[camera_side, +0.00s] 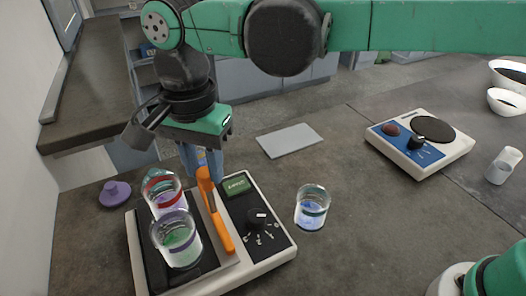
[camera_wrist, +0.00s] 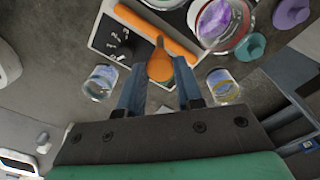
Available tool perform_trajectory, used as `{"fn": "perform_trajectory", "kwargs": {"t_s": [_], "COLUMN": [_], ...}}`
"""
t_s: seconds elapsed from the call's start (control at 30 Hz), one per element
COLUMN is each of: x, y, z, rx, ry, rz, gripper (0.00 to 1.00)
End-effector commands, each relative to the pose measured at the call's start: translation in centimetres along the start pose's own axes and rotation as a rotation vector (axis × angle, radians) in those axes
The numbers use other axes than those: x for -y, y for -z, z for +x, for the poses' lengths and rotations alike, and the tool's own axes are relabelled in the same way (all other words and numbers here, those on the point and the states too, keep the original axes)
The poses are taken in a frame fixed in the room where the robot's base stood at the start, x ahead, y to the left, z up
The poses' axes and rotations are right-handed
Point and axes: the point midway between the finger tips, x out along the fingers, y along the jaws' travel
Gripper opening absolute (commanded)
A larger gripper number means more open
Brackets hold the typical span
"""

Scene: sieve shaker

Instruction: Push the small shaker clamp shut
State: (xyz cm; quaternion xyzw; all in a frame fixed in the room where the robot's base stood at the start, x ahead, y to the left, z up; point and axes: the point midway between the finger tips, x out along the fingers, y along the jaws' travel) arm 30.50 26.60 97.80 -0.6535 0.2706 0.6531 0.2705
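The small shaker (camera_side: 272,262) is a white box with a dark top, a green display and a black knob. An orange clamp bar (camera_side: 222,228) lies across its tray, beside two glass beakers. At the bar's far end, an orange lever (camera_side: 204,179) stands up. My gripper (camera_side: 203,170) is above the far side of the shaker, fingers pointing down. In the wrist view, my gripper (camera_wrist: 157,92) has its blue fingers apart, with the orange lever (camera_wrist: 160,66) seen between and just beyond them. I cannot tell whether they touch. The bar (camera_wrist: 158,30) also shows there.
A red-rimmed beaker (camera_side: 160,193) and a green-filled beaker (camera_side: 181,245) stand on the shaker. Another beaker (camera_side: 312,208) stands to its right, and one (camera_wrist: 222,85) is near my right finger. A purple lid (camera_side: 115,194), grey plate (camera_side: 288,140) and blue-panelled device (camera_side: 420,143) lie around.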

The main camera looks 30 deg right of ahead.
Motion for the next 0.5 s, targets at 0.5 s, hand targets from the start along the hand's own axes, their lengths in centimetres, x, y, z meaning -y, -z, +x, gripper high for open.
{"fn": "perform_trajectory", "kwargs": {"t_s": [0.5], "x": [-0.01], "y": [0.0], "z": [-0.04], "rx": [0.0], "ry": [0.0], "rz": [0.0], "gripper": [0.0]}}
